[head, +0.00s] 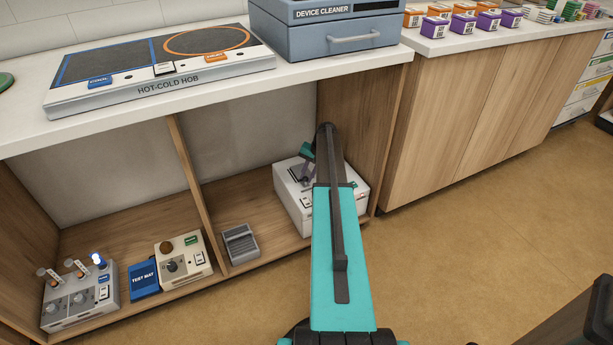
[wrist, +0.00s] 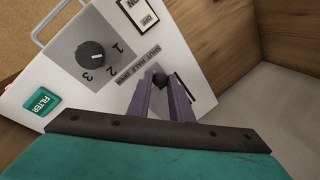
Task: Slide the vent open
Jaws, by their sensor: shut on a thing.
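The vent control is a slider on a white box (head: 345,205) on the right of the low shelf. In the wrist view the box's panel (wrist: 55,75) shows the words SHUT, HALF and OPEN beside the slider. My gripper (wrist: 160,84), with purple fingers, is shut on the slider's black knob (wrist: 159,78). The knob is close to the lettering, but its exact setting is hard to tell because the fingers hide most of the track. In the head view my gripper (head: 303,172) is over the box top, partly hidden by my arm.
The panel also has a black dial (wrist: 91,54), a green FILTER button (wrist: 41,102) and an ON/OFF switch (wrist: 141,14). A wooden side wall (head: 352,150) stands close to the right. A grey pedal-like device (head: 240,243) sits left of the box. The counter (head: 225,88) overhangs the shelf.

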